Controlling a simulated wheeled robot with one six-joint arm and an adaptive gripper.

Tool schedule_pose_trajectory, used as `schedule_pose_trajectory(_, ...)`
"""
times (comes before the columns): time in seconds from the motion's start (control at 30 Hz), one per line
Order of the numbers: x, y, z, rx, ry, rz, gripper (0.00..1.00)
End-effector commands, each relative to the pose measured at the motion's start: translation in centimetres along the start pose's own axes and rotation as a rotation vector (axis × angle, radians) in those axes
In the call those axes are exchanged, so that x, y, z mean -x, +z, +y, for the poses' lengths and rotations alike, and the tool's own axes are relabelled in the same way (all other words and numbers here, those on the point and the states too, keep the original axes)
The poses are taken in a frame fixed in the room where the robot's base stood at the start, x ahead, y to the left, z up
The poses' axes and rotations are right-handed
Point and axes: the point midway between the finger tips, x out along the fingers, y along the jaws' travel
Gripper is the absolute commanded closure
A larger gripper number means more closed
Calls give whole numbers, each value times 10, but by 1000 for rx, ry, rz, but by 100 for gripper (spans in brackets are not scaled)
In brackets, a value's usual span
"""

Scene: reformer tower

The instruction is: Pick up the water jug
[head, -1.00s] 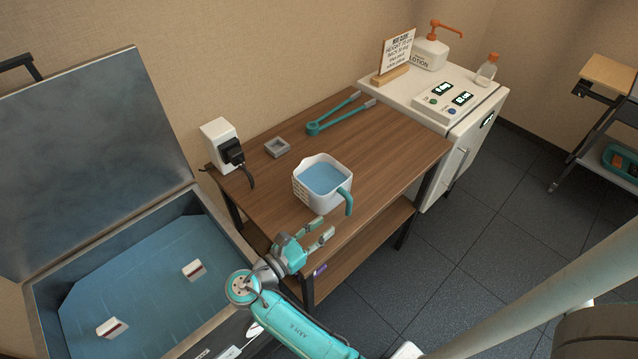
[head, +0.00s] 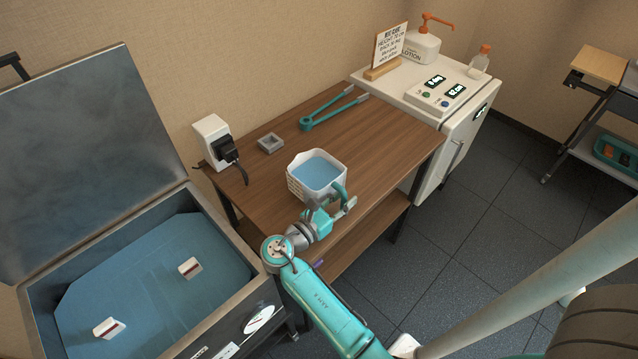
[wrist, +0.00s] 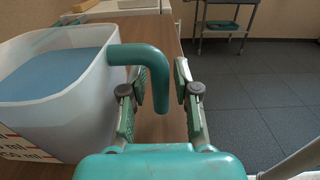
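The water jug (head: 314,180) is a white, square-sided jug full of blue water, with a teal handle. It stands upright on the wooden table (head: 385,145), near its front edge. In the wrist view the jug (wrist: 60,100) fills the left side, and its handle (wrist: 150,70) hooks out and down toward the space between the fingers. My gripper (head: 343,206) is at the handle, and in the wrist view my gripper (wrist: 162,88) has its two fingers apart. The handle's hanging end lies between or just beyond them; I cannot tell whether a finger touches it.
A small grey square dish (head: 271,143) and teal tongs (head: 330,108) lie farther back on the table. A black plug in a white wall box (head: 215,140) stands left. An open water tank (head: 150,270) is at left, a white cabinet (head: 420,95) at right.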

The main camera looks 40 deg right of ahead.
Motion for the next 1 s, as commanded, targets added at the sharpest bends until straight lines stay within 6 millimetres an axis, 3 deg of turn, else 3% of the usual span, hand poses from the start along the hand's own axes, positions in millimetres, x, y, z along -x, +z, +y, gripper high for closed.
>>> schedule_pose_trajectory(0.27,-3,0,0,0,0,0,70)
schedule_pose_trajectory(0.4,-3,0,0,0,0,0,100)
schedule_pose_trajectory(1.0,-3,3,0,-4,0,-2,100)
